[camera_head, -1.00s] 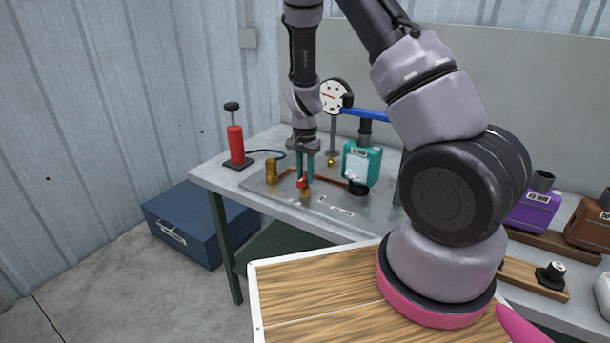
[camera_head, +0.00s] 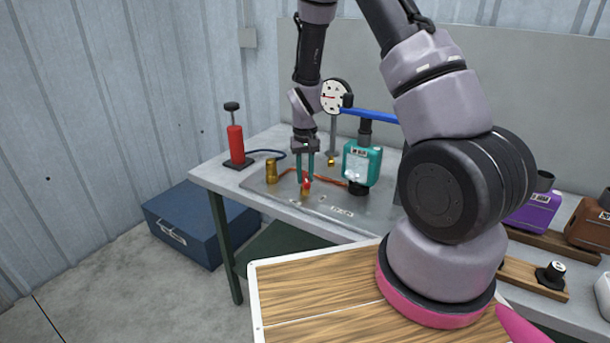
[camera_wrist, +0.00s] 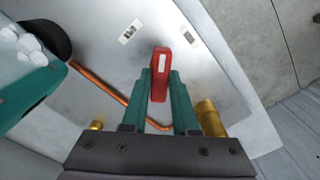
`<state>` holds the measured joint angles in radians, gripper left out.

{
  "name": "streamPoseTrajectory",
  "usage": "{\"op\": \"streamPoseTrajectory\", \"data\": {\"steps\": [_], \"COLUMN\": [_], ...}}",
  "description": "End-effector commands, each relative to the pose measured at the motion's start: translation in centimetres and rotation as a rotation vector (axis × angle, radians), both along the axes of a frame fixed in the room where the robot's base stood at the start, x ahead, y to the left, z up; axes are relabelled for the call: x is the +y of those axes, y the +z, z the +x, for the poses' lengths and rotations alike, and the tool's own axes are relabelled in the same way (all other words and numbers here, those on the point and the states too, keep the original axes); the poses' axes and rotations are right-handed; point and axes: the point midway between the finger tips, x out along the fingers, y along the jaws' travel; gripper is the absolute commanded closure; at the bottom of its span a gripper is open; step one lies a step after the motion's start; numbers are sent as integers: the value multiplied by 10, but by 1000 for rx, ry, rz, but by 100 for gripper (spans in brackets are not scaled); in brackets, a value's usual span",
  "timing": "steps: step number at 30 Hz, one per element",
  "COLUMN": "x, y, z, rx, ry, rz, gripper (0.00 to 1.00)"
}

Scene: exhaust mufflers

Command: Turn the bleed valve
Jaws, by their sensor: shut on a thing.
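The bleed valve has a red handle (camera_head: 307,181) on a brass body (camera_head: 305,191) and stands on a grey metal plate (camera_head: 330,199). In the wrist view the red handle (camera_wrist: 160,72) lies between the tips of the two teal fingers. My gripper (camera_head: 306,176) points down from above and is shut on the handle; it also shows in the wrist view (camera_wrist: 160,90). The brass body under the handle is hidden in the wrist view.
A brass cylinder (camera_head: 271,171) stands left of the valve, with copper tubing (camera_head: 335,181) running across the plate. A teal container (camera_head: 361,164) stands to the right and a round gauge (camera_head: 334,97) behind. A red hand pump (camera_head: 236,146) is at the table's left.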

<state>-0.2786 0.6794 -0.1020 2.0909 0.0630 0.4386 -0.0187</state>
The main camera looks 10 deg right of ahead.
Motion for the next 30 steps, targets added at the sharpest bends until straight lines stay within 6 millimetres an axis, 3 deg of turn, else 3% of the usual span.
{"op": "streamPoseTrajectory", "data": {"steps": [18, 30], "x": [-1, 0], "y": [0, 0], "z": [1, 1], "rx": [-2, -2], "ry": [568, 799], "rz": [0, 0], "gripper": [100, 100]}}
